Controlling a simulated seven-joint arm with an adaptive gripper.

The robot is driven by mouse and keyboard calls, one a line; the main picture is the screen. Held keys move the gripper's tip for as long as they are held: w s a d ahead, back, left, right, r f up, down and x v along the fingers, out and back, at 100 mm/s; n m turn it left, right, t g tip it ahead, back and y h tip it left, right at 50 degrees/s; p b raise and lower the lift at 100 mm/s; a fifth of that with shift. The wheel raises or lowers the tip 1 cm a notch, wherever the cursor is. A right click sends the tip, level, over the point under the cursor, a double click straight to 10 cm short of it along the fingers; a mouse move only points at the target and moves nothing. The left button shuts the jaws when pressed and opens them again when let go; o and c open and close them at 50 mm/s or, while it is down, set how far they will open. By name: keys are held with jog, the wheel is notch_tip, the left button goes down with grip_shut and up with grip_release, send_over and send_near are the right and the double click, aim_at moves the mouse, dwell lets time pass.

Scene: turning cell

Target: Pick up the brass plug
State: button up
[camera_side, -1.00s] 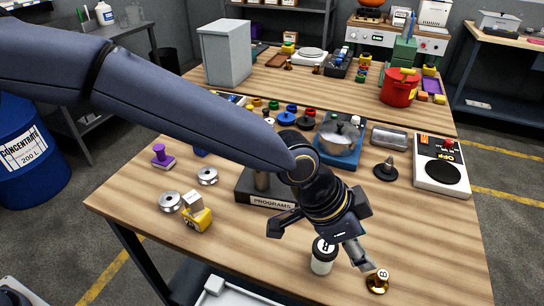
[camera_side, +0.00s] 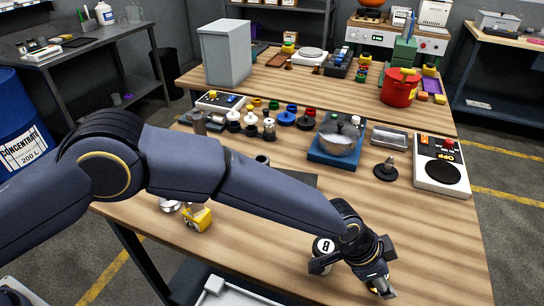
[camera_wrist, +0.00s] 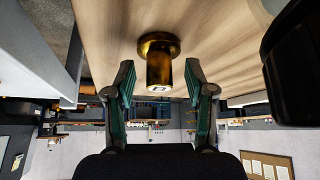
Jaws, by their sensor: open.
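The brass plug (camera_wrist: 159,62) stands on the wooden table in the wrist view, with a wide round base and a narrower post bearing a pale mark on its end. My gripper (camera_wrist: 160,88) is open, with one green-lined finger on each side of the post and a gap on both sides. In the side view my gripper (camera_side: 378,288) is low at the table's near right part. There it hides most of the plug.
A white and black cylinder marked 8 (camera_side: 322,250) stands close to the left of my gripper. A yellow block (camera_side: 197,218) is farther left. A white scale-like device (camera_side: 441,165) and a dark round-based part (camera_side: 386,169) stand farther back.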

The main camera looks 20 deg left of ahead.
jog(key=shift+c, duration=0.2)
grip_shut()
jog(key=shift+r, duration=0.1)
dwell(0.4)
